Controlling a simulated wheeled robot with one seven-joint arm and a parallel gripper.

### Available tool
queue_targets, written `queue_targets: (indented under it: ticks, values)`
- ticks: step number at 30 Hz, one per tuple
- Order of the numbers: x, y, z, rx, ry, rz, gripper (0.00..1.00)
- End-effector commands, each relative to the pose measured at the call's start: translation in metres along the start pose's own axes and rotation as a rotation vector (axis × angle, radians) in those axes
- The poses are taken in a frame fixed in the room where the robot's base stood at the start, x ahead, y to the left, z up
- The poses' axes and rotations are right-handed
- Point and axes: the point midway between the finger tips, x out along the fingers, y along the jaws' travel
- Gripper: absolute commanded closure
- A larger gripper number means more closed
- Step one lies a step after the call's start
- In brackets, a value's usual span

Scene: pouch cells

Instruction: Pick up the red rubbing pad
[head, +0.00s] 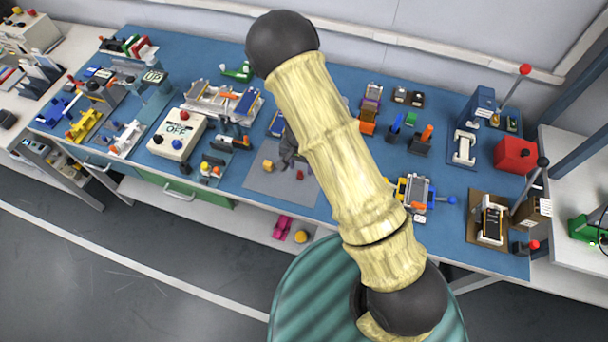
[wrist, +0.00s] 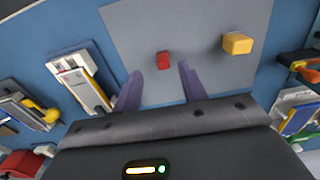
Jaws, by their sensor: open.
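The red rubbing pad (head: 299,175) is a small red block lying on a grey mat (head: 262,184) on the blue bench. In the wrist view the red pad (wrist: 163,60) lies on the bare grey mat (wrist: 195,25), just beyond the gap between my fingertips. My gripper (wrist: 160,69) is open and empty, with one purple-grey finger on each side of the gap. In the head view my gripper (head: 288,157) is mostly hidden behind my arm, close to the pad and above the mat's far edge.
A yellow block (wrist: 237,43) lies on the same mat, right of the pad in the wrist view; it also shows in the head view (head: 268,165). A white box marked OFF (head: 178,134) stands left of the mat. Several fixtures crowd the bench around the mat.

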Motion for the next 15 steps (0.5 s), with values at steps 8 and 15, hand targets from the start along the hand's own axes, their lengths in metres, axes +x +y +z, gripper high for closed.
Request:
queue_targets:
  ticks: [8, 15]
  values:
    - [0.03, -0.002, 0.001, 0.001, -0.003, 0.002, 0.58]
    - [0.049, -0.003, 0.001, 0.0, -0.001, 0.001, 0.58]
